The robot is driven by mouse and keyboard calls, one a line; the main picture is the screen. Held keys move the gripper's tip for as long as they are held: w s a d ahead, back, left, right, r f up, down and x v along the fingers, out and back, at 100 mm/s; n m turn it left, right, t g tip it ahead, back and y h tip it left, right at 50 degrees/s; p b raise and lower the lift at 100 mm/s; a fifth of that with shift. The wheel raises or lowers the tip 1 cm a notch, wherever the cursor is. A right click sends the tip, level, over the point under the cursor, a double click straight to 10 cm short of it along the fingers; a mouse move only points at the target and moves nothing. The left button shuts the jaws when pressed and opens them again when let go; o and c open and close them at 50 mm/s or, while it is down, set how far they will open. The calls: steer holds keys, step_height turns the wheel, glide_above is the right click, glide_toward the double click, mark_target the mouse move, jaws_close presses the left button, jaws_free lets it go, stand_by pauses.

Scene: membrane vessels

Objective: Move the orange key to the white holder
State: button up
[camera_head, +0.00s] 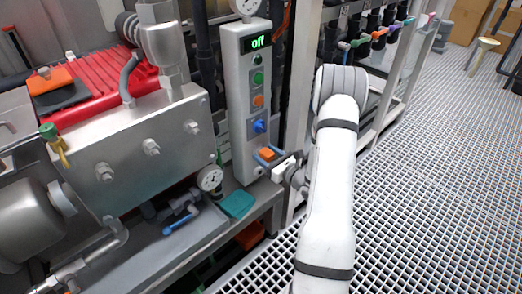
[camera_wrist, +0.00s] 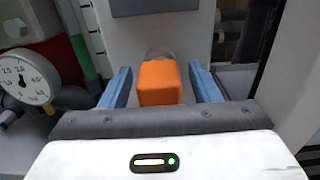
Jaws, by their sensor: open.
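The orange key (camera_head: 266,154) shows as a small orange block at the lower front of the pale control box (camera_head: 236,150). It also shows in the wrist view (camera_wrist: 158,84), close up, with a rounded translucent part behind it. My gripper (camera_head: 268,156) is open around the key. In the wrist view its two blue fingers (camera_wrist: 161,86) stand on either side, with a visible gap on each side. I cannot pick out the white holder with certainty in either view.
A steel tank (camera_head: 135,150) stands left. Grating floor (camera_head: 430,190) is open at right.

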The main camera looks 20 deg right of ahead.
mark_target(272, 158)
steer(key=shift+c, duration=0.3)
stand_by(0.5)
jaws_close()
steer(key=shift+v, duration=3)
